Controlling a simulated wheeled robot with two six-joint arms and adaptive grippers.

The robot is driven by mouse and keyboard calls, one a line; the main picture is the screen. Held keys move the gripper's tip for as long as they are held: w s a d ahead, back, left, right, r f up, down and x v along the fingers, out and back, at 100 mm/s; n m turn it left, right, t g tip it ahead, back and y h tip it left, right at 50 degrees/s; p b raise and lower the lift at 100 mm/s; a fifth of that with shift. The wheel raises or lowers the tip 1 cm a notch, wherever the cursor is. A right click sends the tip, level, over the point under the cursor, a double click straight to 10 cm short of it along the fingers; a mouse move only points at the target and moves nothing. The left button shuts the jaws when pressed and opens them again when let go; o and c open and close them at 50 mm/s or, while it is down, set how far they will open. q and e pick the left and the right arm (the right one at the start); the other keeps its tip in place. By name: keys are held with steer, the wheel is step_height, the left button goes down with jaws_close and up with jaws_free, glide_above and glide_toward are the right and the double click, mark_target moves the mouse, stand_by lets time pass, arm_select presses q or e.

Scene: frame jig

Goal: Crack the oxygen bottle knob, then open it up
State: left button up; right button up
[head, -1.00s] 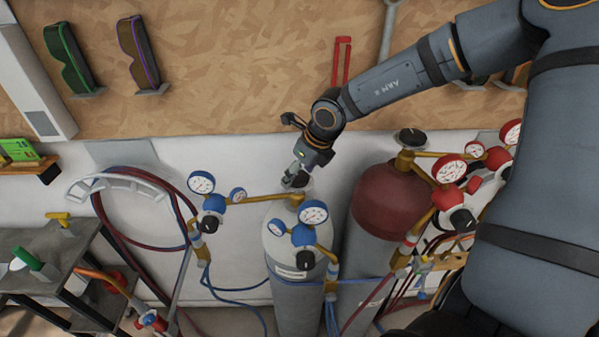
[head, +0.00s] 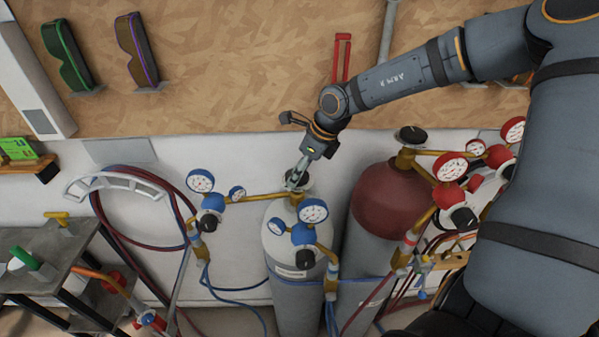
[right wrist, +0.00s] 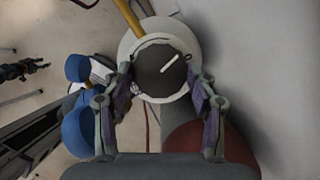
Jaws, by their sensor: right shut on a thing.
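The oxygen bottle (head: 290,260) is the grey cylinder with blue gauges, standing upright against the wall. Its dark round knob (right wrist: 160,70), with a white line across the top, sits between the fingers in the right wrist view. My right gripper (head: 297,181) reaches down onto the knob from above. It also shows in the right wrist view (right wrist: 162,82), with its two fingers shut on the knob's sides. In the head view the gripper hides most of the knob. My left gripper is not in view.
A red-topped cylinder (head: 388,203) with red gauges (head: 451,166) stands just right of the oxygen bottle. Blue gauges (head: 313,210) and brass pipes (head: 258,198) surround the bottle's neck. A shelf cart (head: 60,250) stands at left, and a hose coil (head: 120,185) hangs on the wall.

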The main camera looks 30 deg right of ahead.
steer(key=shift+d+n+g+y+b, duration=0.1)
steer(key=shift+n+g+y+b, duration=0.3)
steer(key=shift+n, duration=0.6)
steer(key=o, duration=1.1)
steer(key=shift+o, duration=0.2)
steer(key=shift+r, duration=0.15)
steer(key=v, duration=0.7)
steer(key=shift+r, duration=0.15)
